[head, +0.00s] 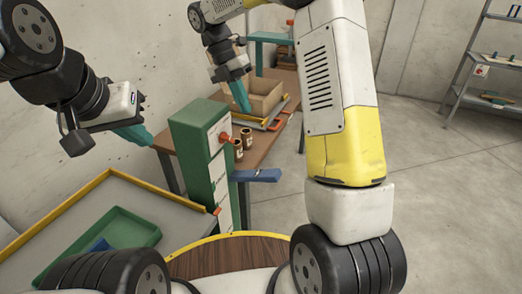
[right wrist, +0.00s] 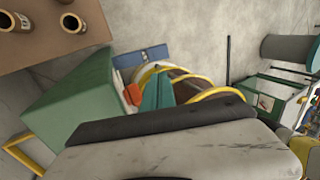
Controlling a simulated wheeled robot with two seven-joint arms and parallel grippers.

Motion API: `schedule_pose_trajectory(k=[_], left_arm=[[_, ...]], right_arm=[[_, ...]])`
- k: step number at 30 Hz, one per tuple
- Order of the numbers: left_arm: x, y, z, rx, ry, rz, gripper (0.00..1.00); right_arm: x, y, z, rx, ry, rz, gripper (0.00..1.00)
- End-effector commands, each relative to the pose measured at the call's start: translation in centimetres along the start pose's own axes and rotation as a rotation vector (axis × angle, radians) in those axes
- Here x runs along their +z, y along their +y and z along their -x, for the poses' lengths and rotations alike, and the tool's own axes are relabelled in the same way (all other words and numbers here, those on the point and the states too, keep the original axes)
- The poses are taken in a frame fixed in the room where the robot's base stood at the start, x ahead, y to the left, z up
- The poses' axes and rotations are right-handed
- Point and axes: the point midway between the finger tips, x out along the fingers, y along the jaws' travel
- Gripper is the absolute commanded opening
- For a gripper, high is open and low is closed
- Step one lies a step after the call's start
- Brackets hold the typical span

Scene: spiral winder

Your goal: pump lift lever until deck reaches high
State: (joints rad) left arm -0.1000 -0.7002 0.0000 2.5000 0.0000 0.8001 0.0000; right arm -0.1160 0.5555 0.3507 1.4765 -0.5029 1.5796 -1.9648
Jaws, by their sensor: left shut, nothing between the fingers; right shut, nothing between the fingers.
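A green upright housing (head: 200,120) with pale front panels stands at the table's near end. An orange knob (head: 224,138) sticks out near its top and a blue flat bar (head: 258,175) juts right from its side; I cannot tell which is the lift lever. The bar also shows in the right wrist view (right wrist: 140,55). My left gripper (head: 135,135), with teal fingers, is shut and empty, left of the housing and apart from it. My right gripper (head: 241,97) is shut and empty, above the table behind the housing. I cannot make out the deck for certain.
A brown table (head: 262,142) holds small jars (head: 247,138) and an open cardboard box (head: 262,98). A yellow-edged grey bench (head: 180,222) with a green tray (head: 118,238) is at left. A yellow-rimmed wooden surface (head: 225,258) is in front. Open floor lies right.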

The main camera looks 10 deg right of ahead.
Motion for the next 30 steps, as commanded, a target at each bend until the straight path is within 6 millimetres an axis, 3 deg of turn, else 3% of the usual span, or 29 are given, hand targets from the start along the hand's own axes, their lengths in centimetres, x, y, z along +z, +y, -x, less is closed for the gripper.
schedule_pose_trajectory(k=[21, 30], left_arm=[[0.0, 0.0, 0.0, 0.000, 0.000, 0.000, 0.00], [0.0, 0.0, 0.0, 0.000, 0.000, 0.000, 0.00]], right_arm=[[-0.1, -0.1, -15.9, -0.003, 0.003, 0.000, 0.00], [-0.1, 0.0, -20.5, -0.001, 0.002, 0.000, 0.00]])
